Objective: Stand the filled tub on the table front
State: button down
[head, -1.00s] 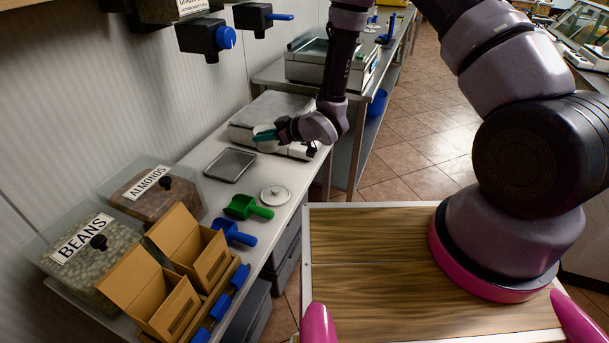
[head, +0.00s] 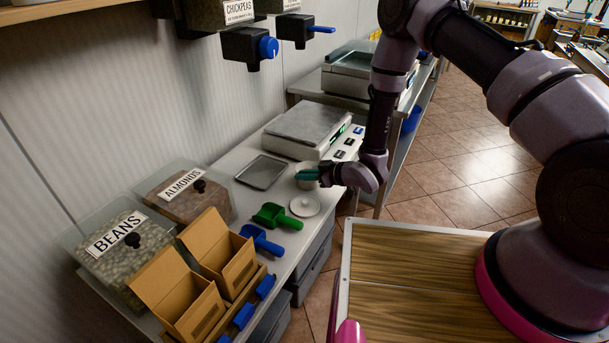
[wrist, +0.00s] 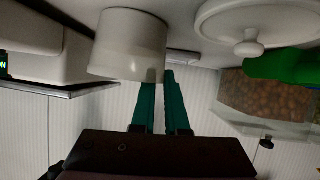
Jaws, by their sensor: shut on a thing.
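The tub (head: 305,170) is a small pale cylinder at the table's front part, between the scale and the lid; it also shows in the wrist view (wrist: 125,45), which is upside down. My gripper (head: 309,175) has its teal fingers close together at the tub's rim, shut on its wall; they also show in the wrist view (wrist: 166,78). The tub looks upright, at or very near the table top (head: 237,157). I cannot tell whether its base touches. Its contents are hidden. The white knobbed lid (head: 305,206) lies on the table beside it.
The scale (head: 303,130) stands behind the tub, its platform empty. A metal tray (head: 262,172) lies to the left.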

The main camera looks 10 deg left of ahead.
jog(key=c, duration=0.9)
grip_release()
